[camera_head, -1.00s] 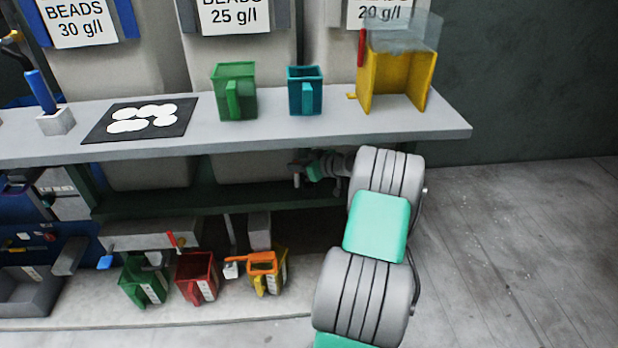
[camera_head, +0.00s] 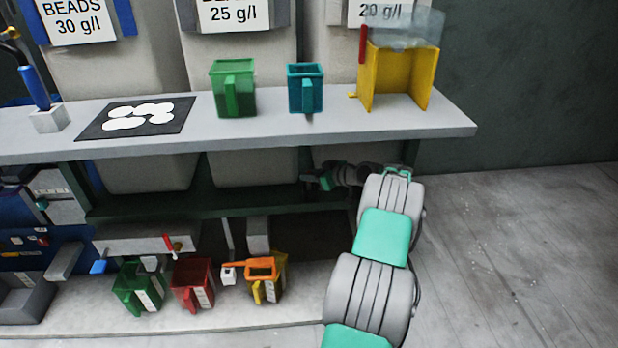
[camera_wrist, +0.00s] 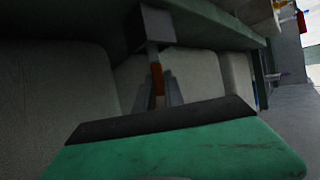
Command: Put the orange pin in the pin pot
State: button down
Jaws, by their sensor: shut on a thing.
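My gripper (camera_head: 316,183) is below the front edge of the upper shelf, near its right part. It is small and dark in the head view. In the wrist view its jaws (camera_wrist: 162,92) are shut on a thin orange-brown piece, which I take for the orange pin (camera_wrist: 157,78). A grey block (camera_wrist: 153,25) shows beyond the pin; I cannot tell whether it is joined to it. The pin cannot be made out in the head view. I cannot tell for certain which thing is the pin pot.
The upper shelf (camera_head: 400,136) holds a green jug (camera_head: 234,90), a teal jug (camera_head: 305,90) and a yellow stand (camera_head: 425,80). A white block (camera_head: 48,120) holds a blue handle. Below stand green (camera_head: 138,290), red (camera_head: 192,285) and orange-yellow (camera_head: 266,285) jugs. The floor at right is clear.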

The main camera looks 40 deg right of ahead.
jog(key=shift+f, duration=0.25)
jog(key=c, duration=1.4)
grip_release()
jog(key=shift+r, duration=0.1)
jog(key=shift+c, duration=0.2)
jog(key=shift+r, duration=0.25)
jog(key=p+v, duration=0.3)
jog(key=v, duration=0.9)
jog(key=shift+f, duration=0.1)
